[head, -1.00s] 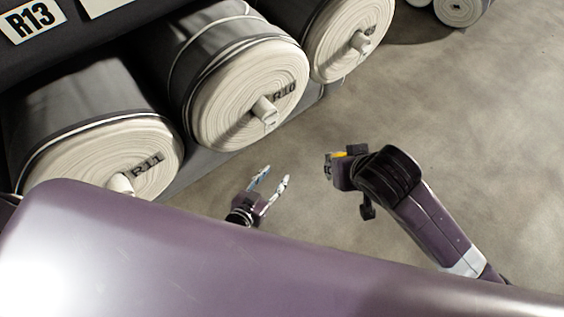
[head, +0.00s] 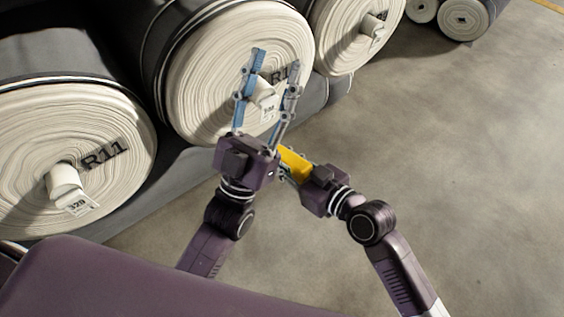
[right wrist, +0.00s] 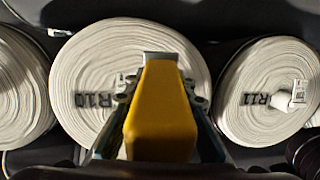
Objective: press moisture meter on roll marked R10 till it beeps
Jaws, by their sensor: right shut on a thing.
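The roll marked R10 (head: 195,85) lies end-on at the centre top of the head view; its mark is partly hidden. Its face also shows in the right wrist view (right wrist: 80,60), with the mark upside down. The yellow moisture meter (head: 295,164) is in my right gripper (head: 287,162), which is shut on it. In the right wrist view the meter (right wrist: 162,110) points towards R10's face and covers part of it; I cannot tell if they touch. My left gripper (head: 276,62) is open and empty, its fingers overlapping R10's face and core in the head view.
The roll marked R11 (head: 40,130) lies to the left, with a core and tag sticking out. Another roll (head: 340,35) lies right of R10, and smaller rolls (head: 462,18) stand farther back. The concrete floor (head: 480,170) at right is clear.

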